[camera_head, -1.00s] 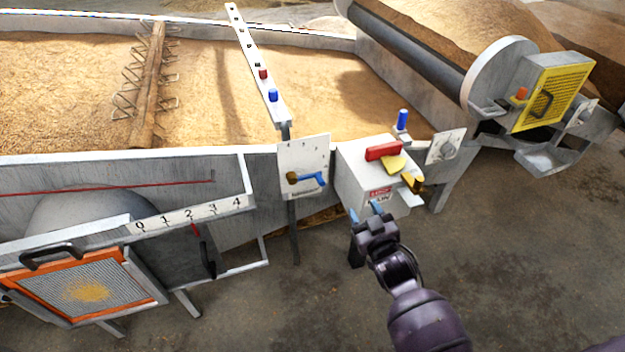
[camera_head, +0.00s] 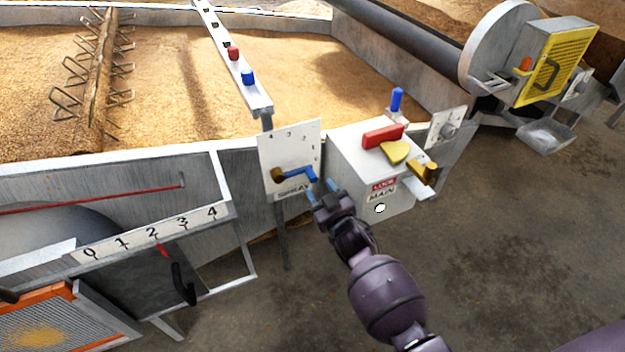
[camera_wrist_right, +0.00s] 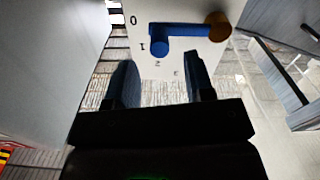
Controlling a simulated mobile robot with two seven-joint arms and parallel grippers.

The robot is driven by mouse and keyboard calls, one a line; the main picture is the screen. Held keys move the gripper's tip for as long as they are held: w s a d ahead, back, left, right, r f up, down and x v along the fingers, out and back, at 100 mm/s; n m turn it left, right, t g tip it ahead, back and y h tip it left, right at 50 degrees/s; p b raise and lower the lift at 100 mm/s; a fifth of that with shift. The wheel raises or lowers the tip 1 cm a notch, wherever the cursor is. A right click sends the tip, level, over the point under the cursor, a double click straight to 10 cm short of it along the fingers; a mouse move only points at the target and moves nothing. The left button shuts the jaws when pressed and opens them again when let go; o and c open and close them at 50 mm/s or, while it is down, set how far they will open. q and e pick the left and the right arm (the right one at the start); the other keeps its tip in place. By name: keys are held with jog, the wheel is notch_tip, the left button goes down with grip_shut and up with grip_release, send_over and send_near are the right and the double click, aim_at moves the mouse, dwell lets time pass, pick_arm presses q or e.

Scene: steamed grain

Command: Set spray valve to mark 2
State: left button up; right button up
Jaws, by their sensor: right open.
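In the right wrist view the blue lever (camera_wrist_right: 185,29) reaches from the brass hub (camera_wrist_right: 217,25) to a round blue handle end near marks 0 and 1; the exact mark is unclear. Marks 2 and 3 show beyond it. My right gripper (camera_head: 321,192) is open and empty, just below and right of the lever. In the wrist view the lever's handle lies ahead of the open fingers (camera_wrist_right: 160,78), apparently not touching.
The grey MAIN box (camera_head: 350,165) with a red block and yellow lever stands close right of my right gripper. The grain trough lies behind. A 0–4 scale (camera_head: 150,234) with a black handle (camera_head: 183,284) is at left. Open floor lies in front.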

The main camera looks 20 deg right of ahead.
aim_at(314, 180)
jog(key=shift+w+b, duration=0.45)
jog(key=shift+w, duration=1.8)
grip_shut()
